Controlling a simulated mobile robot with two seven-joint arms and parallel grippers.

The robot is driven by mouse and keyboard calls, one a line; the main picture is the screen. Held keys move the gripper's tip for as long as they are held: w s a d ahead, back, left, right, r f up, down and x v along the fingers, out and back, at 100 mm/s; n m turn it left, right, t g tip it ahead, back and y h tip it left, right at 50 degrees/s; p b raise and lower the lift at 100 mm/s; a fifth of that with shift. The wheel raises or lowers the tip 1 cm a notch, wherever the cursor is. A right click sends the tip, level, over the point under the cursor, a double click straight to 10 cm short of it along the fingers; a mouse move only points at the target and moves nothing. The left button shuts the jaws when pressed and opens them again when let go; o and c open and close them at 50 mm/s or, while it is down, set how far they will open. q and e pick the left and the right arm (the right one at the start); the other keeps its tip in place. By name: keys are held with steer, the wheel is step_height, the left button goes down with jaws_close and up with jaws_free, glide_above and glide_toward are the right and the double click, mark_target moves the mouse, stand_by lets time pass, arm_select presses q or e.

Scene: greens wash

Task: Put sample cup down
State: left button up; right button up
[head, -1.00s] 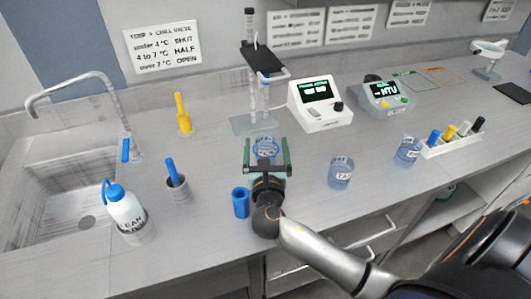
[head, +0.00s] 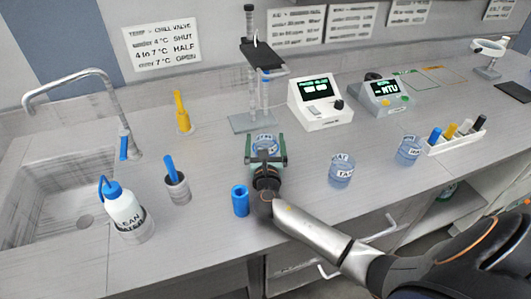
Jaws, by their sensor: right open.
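A clear bluish sample cup (head: 264,143) with a label stands upright on the grey bench, in front of the stand. My right gripper (head: 266,149) reaches it from the front, with its green fingers on either side of the cup. The gripper is open, and part of the cup's lower body is hidden behind the gripper. Two similar labelled cups stand to the right, one nearer the front (head: 341,171) and one farther right (head: 409,150). My left gripper does not show.
A blue tube (head: 240,200) stands just left of my right wrist. A grey holder (head: 177,188) and wash bottle (head: 123,209) stand farther left, near the sink (head: 60,188). The stand's base (head: 243,123), white meter (head: 319,114) and grey meter (head: 385,101) are behind.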

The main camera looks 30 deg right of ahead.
steer(key=c, duration=1.5)
